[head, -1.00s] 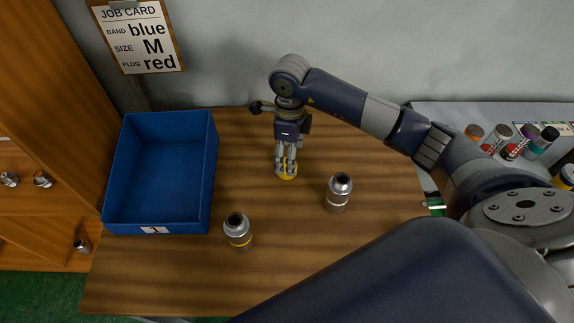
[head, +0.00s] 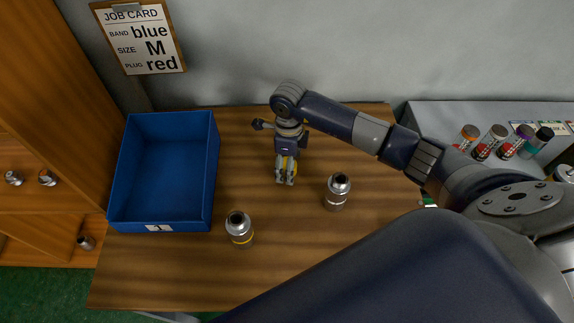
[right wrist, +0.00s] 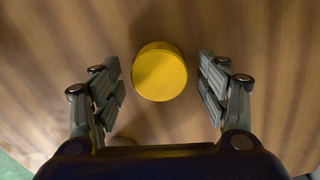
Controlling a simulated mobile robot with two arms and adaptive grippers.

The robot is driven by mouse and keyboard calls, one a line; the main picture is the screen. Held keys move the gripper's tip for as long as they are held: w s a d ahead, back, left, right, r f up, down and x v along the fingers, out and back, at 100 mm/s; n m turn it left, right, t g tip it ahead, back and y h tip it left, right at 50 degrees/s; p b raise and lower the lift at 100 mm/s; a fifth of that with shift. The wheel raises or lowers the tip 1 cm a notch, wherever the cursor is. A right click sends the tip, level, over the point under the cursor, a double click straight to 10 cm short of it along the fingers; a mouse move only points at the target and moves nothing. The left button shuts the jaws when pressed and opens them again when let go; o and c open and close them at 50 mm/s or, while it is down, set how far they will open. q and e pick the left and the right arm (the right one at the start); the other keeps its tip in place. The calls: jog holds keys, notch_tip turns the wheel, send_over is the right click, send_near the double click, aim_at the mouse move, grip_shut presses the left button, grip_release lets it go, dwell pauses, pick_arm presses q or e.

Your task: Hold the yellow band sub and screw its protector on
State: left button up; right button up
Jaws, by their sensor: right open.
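A metal sub with a yellow band (head: 240,228) stands upright on the wooden table in the head view, right of the blue bin. The yellow protector (right wrist: 160,72) is a round cap, seen from above in the right wrist view. My right gripper (head: 285,182) points down at the middle of the table. Its fingers (right wrist: 162,88) are open on either side of the protector, with a gap on both sides. In the head view the fingers mostly hide the protector. My left gripper is not in view.
A second metal sub (head: 338,191) with a pale band stands right of my gripper. A blue bin (head: 213,190) labelled 1 is at the left. A job card (head: 140,40) hangs on the wall. Several coloured-cap bottles (head: 490,142) stand on a grey bench at right. The table's front middle is clear.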

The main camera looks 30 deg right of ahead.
jog(key=c, duration=1)
jog(key=shift+w+r+b, duration=0.1)
jog(key=shift+r+b, duration=0.3)
jog(key=shift+r, duration=0.15)
notch_tip(320, 180, up, 2)
jog(key=shift+r+b, duration=0.2)
jog(key=shift+b, duration=0.6)
jog(key=s+a+b, duration=0.1)
jog(key=s+a, duration=0.1)
jog(key=s, duration=0.2)
jog(key=s+a+r+b, duration=0.1)
jog(key=s+a, duration=0.2)
jog(key=s, duration=0.2)
jog(key=s+a+b, duration=0.1)
jog(key=s+a, duration=0.2)
jog(key=s, duration=0.2)
jog(key=shift+r+b, duration=0.3)
jog(key=shift+b, duration=0.1)
